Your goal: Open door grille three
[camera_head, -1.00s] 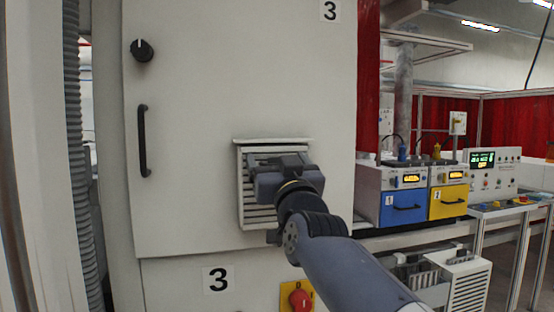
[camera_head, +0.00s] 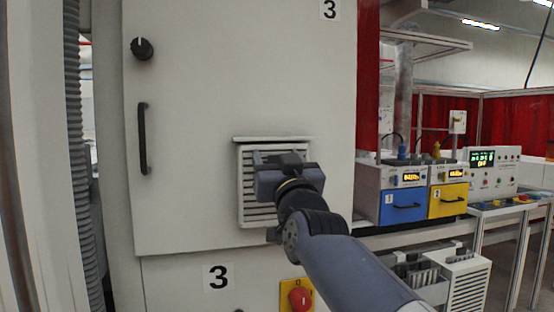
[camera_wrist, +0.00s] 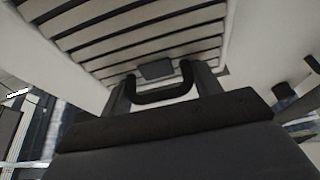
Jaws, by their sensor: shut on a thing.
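The slatted grille (camera_head: 258,209) is a light square panel on the cabinet door (camera_head: 200,120) marked 3, under a thin dark top ledge. My gripper (camera_head: 280,158) is in front of its upper part and covers some of the slats. In the wrist view the grille (camera_wrist: 150,38) fills the top, and a small black handle (camera_wrist: 163,96) stands at its near edge. My gripper's fingers (camera_wrist: 163,88) are shut on this handle, one on each side. The exact angle between the grille and the door is hard to tell.
A black door handle (camera_head: 143,138) and a round black knob (camera_head: 142,49) are on the door's left side. A red switch on yellow (camera_head: 299,298) sits below. Blue (camera_head: 400,205) and yellow (camera_head: 448,200) units stand on a bench at right.

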